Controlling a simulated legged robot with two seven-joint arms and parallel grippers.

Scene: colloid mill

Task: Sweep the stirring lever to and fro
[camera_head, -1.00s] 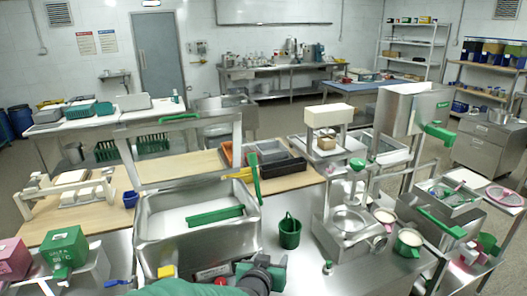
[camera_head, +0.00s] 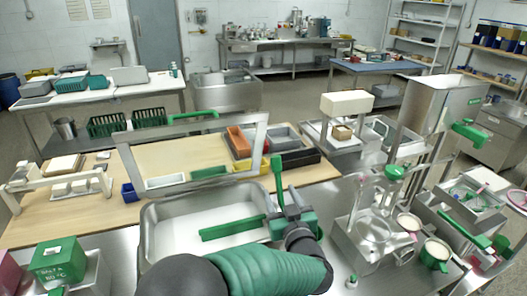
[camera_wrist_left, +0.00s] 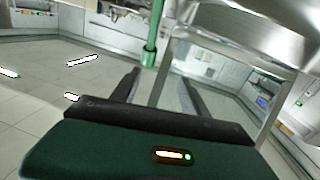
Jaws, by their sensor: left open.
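The stirring lever (camera_head: 277,178) is an upright green handle at the right end of a metal frame (camera_head: 190,128) over the steel vat (camera_head: 148,232). The vat holds white material, and a green bar (camera_head: 232,227) lies across it. My left gripper (camera_head: 288,203) is open, close to the lever at the vat's right rim. In the left wrist view, the lever (camera_wrist_left: 155,30) stands ahead, roughly in line with the gap between my open fingers (camera_wrist_left: 160,88). Whether they touch it cannot be told. My right gripper is out of view.
A steel device with a clear bowl (camera_head: 382,200) and white-filled green-handled cups (camera_head: 436,253) stand to the right. Trays (camera_head: 285,140) sit on the wooden board behind the vat. A green box (camera_head: 58,260) is at the left front.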

